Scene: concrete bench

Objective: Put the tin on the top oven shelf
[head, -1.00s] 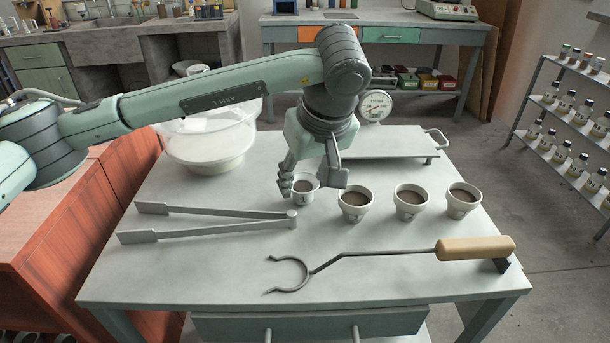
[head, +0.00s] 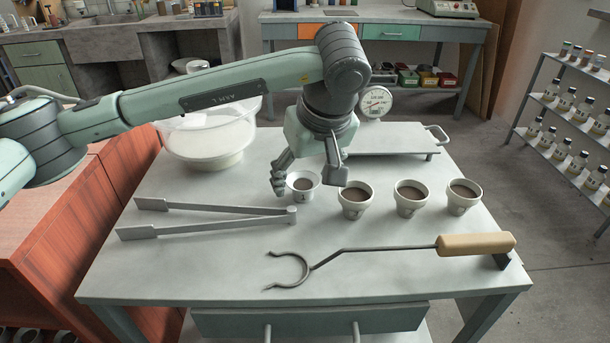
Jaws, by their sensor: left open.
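No oven and no clearly recognisable tin show in the head view. Several small white cups with brown contents stand in a row on the grey table (head: 200,270): a leftmost cup (head: 304,197), a second cup (head: 354,209), a third cup (head: 411,207) and a rightmost cup (head: 462,206). My left gripper (head: 309,180) is open, pointing down at the leftmost cup, with one finger on each side. The cup is upright on the table; I cannot tell whether a finger touches it. My right gripper is out of view.
A clear bowl (head: 208,150) stands at back left, a flat scale (head: 385,145) behind the cups. A bottle rack (head: 565,120) is at right.

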